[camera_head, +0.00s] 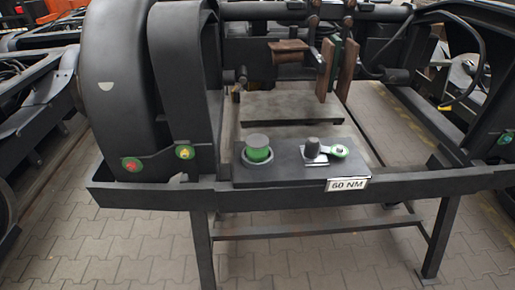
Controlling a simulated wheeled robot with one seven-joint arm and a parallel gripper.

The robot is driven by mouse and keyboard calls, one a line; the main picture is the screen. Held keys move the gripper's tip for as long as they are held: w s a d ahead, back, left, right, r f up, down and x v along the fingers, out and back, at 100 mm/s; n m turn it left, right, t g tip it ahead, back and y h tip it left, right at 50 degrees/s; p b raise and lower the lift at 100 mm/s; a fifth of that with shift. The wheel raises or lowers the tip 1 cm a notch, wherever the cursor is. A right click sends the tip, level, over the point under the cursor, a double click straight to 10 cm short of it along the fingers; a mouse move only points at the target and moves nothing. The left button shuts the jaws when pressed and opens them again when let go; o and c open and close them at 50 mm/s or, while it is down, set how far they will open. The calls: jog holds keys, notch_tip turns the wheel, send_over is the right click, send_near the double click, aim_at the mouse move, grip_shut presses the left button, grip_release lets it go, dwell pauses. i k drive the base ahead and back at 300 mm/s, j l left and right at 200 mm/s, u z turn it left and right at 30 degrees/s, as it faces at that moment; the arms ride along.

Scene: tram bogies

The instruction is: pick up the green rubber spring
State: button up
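The green rubber spring (257,154) shows as a short upright cylinder with a green side and a flat grey top. It sits in a light grey ring at the left part of a dark plate (290,172) on the bogie frame. Its lower part is hidden by the ring. My gripper is not in view, so its place relative to the spring does not show.
A green-headed ratchet tool (339,151) and a dark knob on a small metal plate (313,150) stand right of the spring. A "60 NM" label (347,184) is on the front edge. A large black wheel cover (120,90) rises at left; brown pads (326,68) hang behind.

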aim_at(256, 148)
jog(key=z, duration=0.45)
jog(key=j+z, duration=0.7)
jog(key=k+j+z, duration=0.1)
jog(key=j+z, duration=0.4)
jog(key=j, duration=1.45)
